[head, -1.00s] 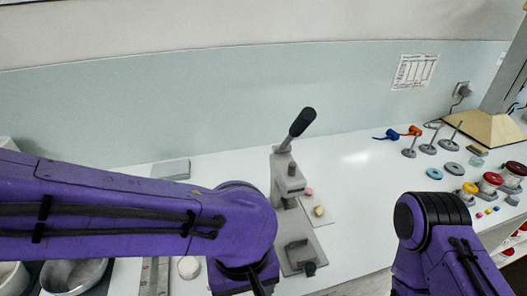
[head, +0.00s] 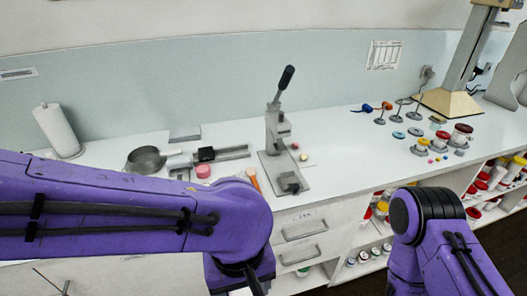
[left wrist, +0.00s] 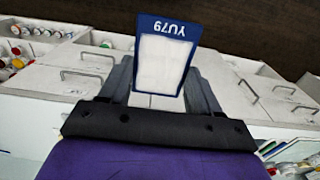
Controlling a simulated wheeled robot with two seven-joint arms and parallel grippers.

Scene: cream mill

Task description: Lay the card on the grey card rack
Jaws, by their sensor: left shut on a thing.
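A card (left wrist: 163,65) with a blue border, a white face and the letters YU79 upside down shows in the left wrist view. My left gripper (left wrist: 164,88) is shut on it, with one dark finger on each side. The card is over the drawer fronts and dark floor in that view. In the head view my left arm hides the gripper and card. A flat grey slab (head: 185,133) lies at the back of the counter; I cannot tell whether it is the grey card rack. My right gripper is out of view below the frame.
A grey lever press (head: 278,135) stands mid-counter. To its left are a metal pan (head: 146,159), a pink jar (head: 203,171) and a paper roll (head: 57,130). Several jars and small tools stand to the right. Drawers (head: 303,231) and open shelves front the counter.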

